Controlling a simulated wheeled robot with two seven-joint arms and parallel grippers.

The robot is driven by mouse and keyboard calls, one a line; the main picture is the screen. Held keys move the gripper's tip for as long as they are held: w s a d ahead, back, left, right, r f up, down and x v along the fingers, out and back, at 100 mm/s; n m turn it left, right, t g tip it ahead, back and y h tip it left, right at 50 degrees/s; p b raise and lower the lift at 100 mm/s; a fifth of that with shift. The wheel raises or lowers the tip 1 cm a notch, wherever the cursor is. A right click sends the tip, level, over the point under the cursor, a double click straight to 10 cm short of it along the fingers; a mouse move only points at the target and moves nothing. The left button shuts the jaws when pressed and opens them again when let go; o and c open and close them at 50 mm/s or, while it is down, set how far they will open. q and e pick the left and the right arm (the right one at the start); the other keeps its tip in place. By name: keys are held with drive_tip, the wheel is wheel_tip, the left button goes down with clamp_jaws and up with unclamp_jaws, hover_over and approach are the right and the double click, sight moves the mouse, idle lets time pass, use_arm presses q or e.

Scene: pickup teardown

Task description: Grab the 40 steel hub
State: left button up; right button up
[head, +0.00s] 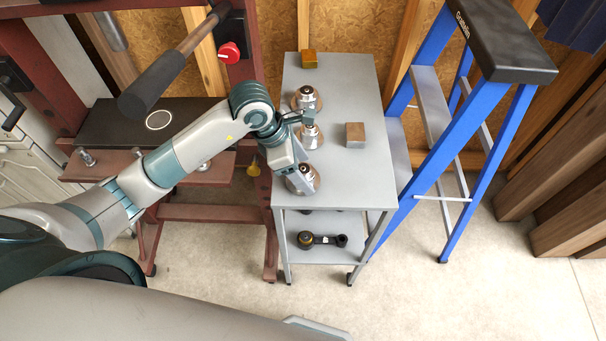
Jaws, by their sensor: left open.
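Three steel hubs with round flanges and dark bored tops stand in a row along the left side of the grey cart top (347,88). They are the far hub (307,98), the middle hub (310,137) and the near hub (306,177). No size marking is legible, so I cannot tell which is the 40 one. My left gripper (301,184) is open over the cart's left edge, beside the near hub. It hides part of that hub, and my wrist covers part of the middle hub's left side; contact cannot be judged. My right gripper is not in view.
A brassy block (309,60) and a grey-brown block (355,135) sit on the cart top. A red press frame (215,212) stands left, a blue stepladder (482,170) right. The cart top's near right is clear.

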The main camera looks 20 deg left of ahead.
use_arm(q)
drive_tip(key=shift+w, duration=0.1)
clamp_jaws()
drive_tip(key=shift+r, duration=0.15)
drive_tip(key=shift+r+b, duration=0.4)
drive_tip(key=shift+r, duration=0.2)
wheel_tip(320, 180, up, 3)
drive_tip(key=shift+f+b, duration=0.1)
drive_tip(key=shift+b, duration=0.55)
drive_tip(key=s+d+r+p, duration=0.1)
drive_tip(key=s+r+p, duration=0.6)
drive_tip(key=s+p, duration=0.2)
drive_tip(key=s, duration=0.2)
drive_tip(key=shift+s+d, duration=0.25)
drive_tip(key=shift+s, duration=0.05)
